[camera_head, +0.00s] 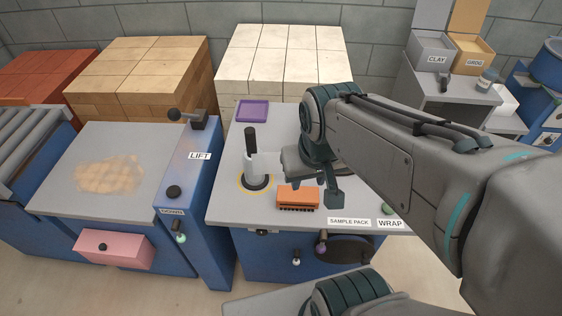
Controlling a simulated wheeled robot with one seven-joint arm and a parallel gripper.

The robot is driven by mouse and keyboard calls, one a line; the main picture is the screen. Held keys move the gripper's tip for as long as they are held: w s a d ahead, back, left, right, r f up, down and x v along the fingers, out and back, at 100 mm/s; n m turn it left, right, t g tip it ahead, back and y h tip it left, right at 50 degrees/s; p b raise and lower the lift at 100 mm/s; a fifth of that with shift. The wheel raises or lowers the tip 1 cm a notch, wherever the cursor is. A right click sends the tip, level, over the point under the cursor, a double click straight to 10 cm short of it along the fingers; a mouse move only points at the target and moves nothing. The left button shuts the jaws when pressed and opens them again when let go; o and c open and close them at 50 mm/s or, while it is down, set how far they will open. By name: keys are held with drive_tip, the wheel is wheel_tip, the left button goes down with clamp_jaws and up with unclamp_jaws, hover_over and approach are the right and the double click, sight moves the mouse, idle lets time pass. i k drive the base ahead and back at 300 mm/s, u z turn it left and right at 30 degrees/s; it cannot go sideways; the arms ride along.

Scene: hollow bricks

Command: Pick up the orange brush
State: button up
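The orange brush (298,196) lies on the grey top of the middle workbench, near its front edge, with dark bristles showing along its lower side. My gripper (330,188) hangs just behind and to the right of the brush, coming in from the right. The other finger is not clear, so I cannot tell how wide the gripper is. Nothing is seen held in it. The height of the gripper above the bench is hard to judge.
A purple tray (253,111) lies at the bench's back left. A blue LIFT post (191,170) stands left. My arm covers the bench's right part.

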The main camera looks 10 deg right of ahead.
sight(304, 198)
drive_tip(key=u, duration=1.45)
drive_tip(key=k, duration=0.75)
drive_tip(key=z, duration=1.4)
drive_tip(key=i, duration=0.5)
